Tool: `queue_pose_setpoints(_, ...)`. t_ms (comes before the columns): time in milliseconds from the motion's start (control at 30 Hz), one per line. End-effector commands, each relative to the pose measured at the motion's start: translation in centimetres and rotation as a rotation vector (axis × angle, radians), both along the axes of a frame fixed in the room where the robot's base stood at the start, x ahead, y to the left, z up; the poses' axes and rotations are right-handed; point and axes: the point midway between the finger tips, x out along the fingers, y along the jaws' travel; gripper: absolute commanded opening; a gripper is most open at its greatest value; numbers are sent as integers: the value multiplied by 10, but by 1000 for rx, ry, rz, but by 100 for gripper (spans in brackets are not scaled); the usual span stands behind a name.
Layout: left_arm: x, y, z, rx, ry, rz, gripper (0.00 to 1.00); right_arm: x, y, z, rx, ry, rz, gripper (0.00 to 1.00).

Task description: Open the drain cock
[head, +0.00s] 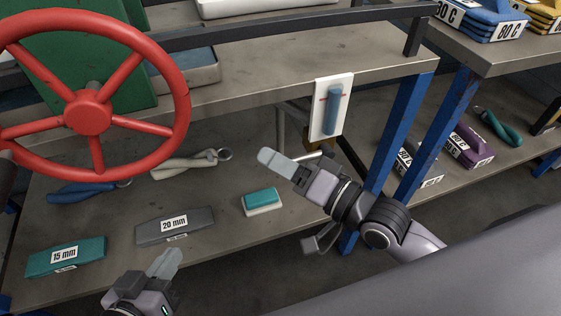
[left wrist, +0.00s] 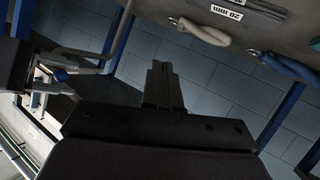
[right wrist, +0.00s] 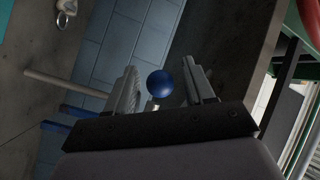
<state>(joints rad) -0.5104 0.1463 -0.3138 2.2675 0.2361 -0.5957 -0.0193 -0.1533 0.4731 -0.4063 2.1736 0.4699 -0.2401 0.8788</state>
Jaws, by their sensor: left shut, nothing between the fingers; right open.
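A blue ball-shaped knob (right wrist: 160,83) on a short stem shows in the right wrist view. It appears between the fingers of my right gripper (right wrist: 162,82), which is open; I cannot tell whether they touch it. No label marks this knob as the drain cock, and I cannot make the knob out in the head view. There my right gripper (head: 277,163) is below the bench top, left of the blue leg. My left gripper (head: 166,265) is shut and empty at the lower left. Its closed fingers (left wrist: 158,84) also show in the left wrist view.
A red handwheel (head: 89,112) stands at the left. A white gauge plate (head: 325,125) with a blue cylinder hangs from the bench edge. The lower shelf holds tools, a grey 20 mm block (head: 193,231), a teal 15 mm block (head: 85,252) and a small teal-and-white block (head: 261,197).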

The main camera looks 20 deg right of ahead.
Motion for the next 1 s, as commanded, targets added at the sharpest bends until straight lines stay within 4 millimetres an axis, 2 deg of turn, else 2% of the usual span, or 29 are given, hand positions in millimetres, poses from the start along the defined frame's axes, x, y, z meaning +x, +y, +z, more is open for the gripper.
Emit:
queue_pose_setpoints(67, 0, 0, 0, 0, -1, 0, 0, 0, 0, 0, 0, 0, 0, 53)
queue_pose_setpoints(233, 0, 0, 1, 0, -1, 0, 0, 0, 0, 0, 0, -1, 1, 1)
queue_pose_setpoints(467, 1, 0, 4, 4, -6, 0, 0, 0, 0, 2, -6, -5, 1, 0)
queue_pose_setpoints(600, 2, 3, 12, 27, -19, 6, 0, 0, 0, 3, -35, -8, 0, 0)
queue_pose_setpoints(933, -14, 38, 25, 245, -10, 53, 0, 0, -2, -8, -244, -16, 2, 0)
queue_pose_setpoints(1000, -16, 46, 20, 244, 26, 69, 0, 0, -3, -12, -307, -18, 1, 0)
